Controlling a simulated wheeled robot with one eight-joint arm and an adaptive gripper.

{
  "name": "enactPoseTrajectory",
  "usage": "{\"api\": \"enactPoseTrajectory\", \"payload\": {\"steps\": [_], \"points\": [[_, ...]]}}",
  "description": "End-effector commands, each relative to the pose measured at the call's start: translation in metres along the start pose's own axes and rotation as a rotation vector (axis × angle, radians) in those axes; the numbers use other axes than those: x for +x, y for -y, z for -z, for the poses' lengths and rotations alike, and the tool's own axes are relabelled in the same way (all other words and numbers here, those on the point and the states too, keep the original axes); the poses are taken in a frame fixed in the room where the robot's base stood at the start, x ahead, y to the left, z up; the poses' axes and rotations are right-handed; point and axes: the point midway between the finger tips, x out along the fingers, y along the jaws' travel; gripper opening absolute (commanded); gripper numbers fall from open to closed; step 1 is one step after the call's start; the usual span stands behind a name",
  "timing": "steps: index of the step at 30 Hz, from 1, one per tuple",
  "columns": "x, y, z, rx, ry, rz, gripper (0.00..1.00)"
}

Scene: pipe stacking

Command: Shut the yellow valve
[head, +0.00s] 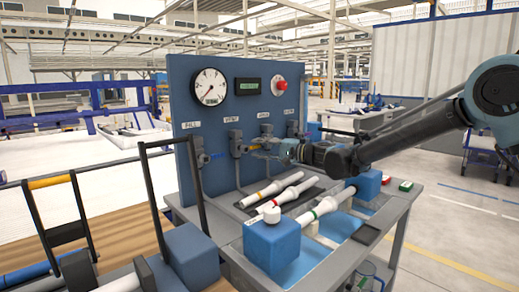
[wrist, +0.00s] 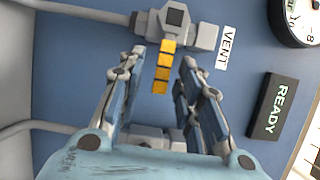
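The yellow valve (wrist: 178,22) sits on the blue panel beside a label reading VENT, and its grey body shows in the head view (head: 237,143). Its segmented yellow handle (wrist: 163,66) lies between the fingers of my gripper (wrist: 163,57) in the wrist view. My gripper is open, with a visible gap on both sides of the handle. In the head view my gripper (head: 262,146) reaches in from the right, just in front of the panel, and partly hides the handle and the neighbouring valves. I cannot tell how deep the handle sits between the fingers.
The blue panel (head: 180,90) carries a round gauge (head: 209,87), a READY display (wrist: 275,107) and a red button (head: 280,86). A blue-handled valve (head: 199,153) is left of the yellow one. White pipes (head: 326,206) and blue blocks (head: 272,245) lie on the bench below.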

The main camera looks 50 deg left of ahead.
Motion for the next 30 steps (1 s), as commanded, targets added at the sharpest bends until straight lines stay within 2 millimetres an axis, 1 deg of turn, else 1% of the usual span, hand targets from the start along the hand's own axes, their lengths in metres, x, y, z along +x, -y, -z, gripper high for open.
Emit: {"api": "enactPoseTrajectory", "payload": {"steps": [1, 9, 15, 21, 30], "points": [[-0.01, 0.0, 0.001, 0.0, -0.003, 0.0, 0.33], [-0.063, 0.0, 0.002, 0.0, -0.004, 0.0, 0.33], [-0.091, -0.001, 0.002, 0.001, -0.004, 0.0, 0.33], [-0.102, -0.001, 0.002, 0.001, -0.003, 0.0, 0.33], [-0.102, -0.001, 0.002, 0.001, -0.003, 0.0, 0.33]]}}
